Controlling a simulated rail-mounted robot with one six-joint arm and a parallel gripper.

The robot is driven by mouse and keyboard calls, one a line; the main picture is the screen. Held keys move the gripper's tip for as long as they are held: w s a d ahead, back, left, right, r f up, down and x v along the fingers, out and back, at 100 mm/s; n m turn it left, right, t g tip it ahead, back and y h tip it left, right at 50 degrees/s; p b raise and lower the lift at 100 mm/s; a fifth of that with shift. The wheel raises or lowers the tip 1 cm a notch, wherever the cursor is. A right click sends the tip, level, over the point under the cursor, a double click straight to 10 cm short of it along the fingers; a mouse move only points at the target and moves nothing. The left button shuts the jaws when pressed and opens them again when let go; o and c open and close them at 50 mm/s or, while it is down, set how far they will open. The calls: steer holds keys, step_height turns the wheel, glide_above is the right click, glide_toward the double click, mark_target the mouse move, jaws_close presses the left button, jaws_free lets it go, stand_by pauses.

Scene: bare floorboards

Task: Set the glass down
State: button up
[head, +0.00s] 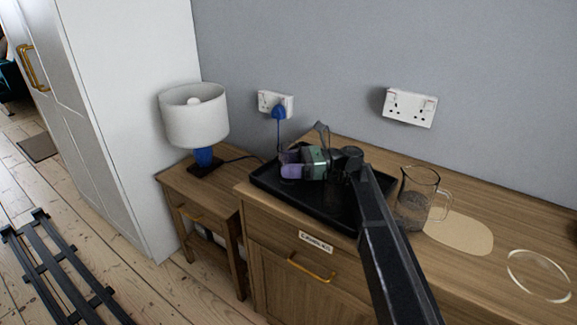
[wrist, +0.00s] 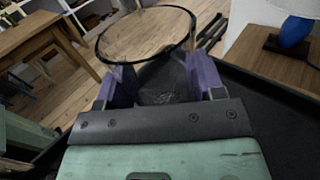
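The glass (wrist: 147,38) is clear, with a dark thin rim, and it stands between the purple fingers of my gripper (wrist: 163,82) in the wrist view. Both fingers appear to press on its sides. In the head view my gripper (head: 290,163) reaches left, low over the black tray (head: 268,182), and the glass is only a faint outline there. The tray also shows in the wrist view (wrist: 275,112). The glass's base is hidden, so I cannot tell whether it touches the tray.
A clear jug (head: 417,198) stands right of the tray on the wooden cabinet (head: 265,228), beside a beige mat (head: 462,233). A clear round item (head: 538,276) lies farther right. A lamp (head: 195,117) stands on a side table to the left. Wall sockets (head: 409,107) are behind.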

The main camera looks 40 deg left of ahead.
steer(key=o, duration=0.3)
steer(key=shift+o, duration=0.2)
steer(key=shift+r, duration=0.2)
steer(key=shift+v, duration=2)
